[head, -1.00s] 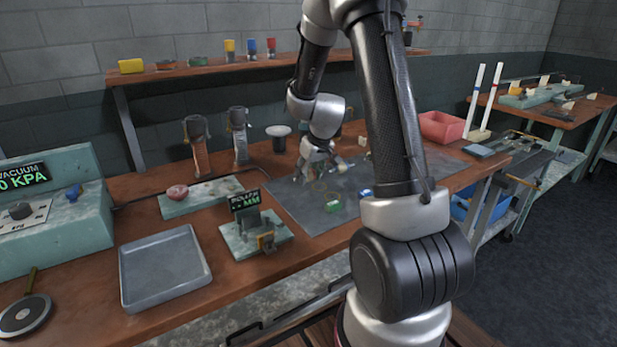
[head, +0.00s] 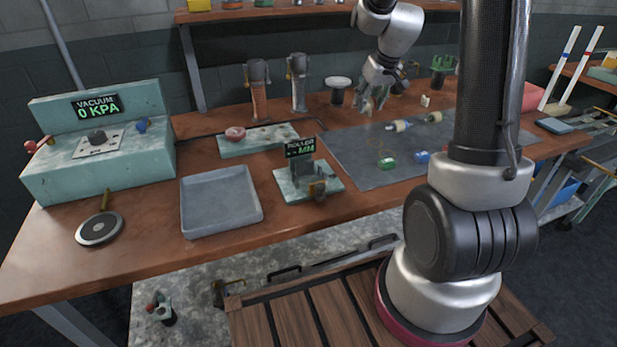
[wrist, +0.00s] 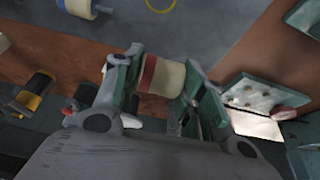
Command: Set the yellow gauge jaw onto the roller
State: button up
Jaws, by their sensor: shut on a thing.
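My gripper (head: 372,104) is over the back of the dark mat in the head view. In the wrist view, my gripper (wrist: 158,88) is shut on a cream roller with a red band (wrist: 163,76), held between the two fingers. A gauge marked ROLLER MM (head: 300,150) stands on a teal base in front of the mat. A brassy yellow jaw (head: 317,189) shows at its front; whether it is open cannot be told.
A grey tray (head: 190,205) is left of the gauge. A teal plate with a pink dish (head: 235,133) lies behind it. Two upright holders (head: 258,90) and a black stand with a white top (head: 338,82) are near my gripper. Small green (head: 387,163) and blue pieces lie on the mat.

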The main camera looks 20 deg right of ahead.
aim_at(317, 189)
jog(key=k+j, duration=0.15)
jog(key=j, duration=0.25)
jog(key=k+j, duration=0.2)
jog(key=j, duration=0.15)
jog(key=k+j, duration=0.15)
jog(key=j, duration=0.25)
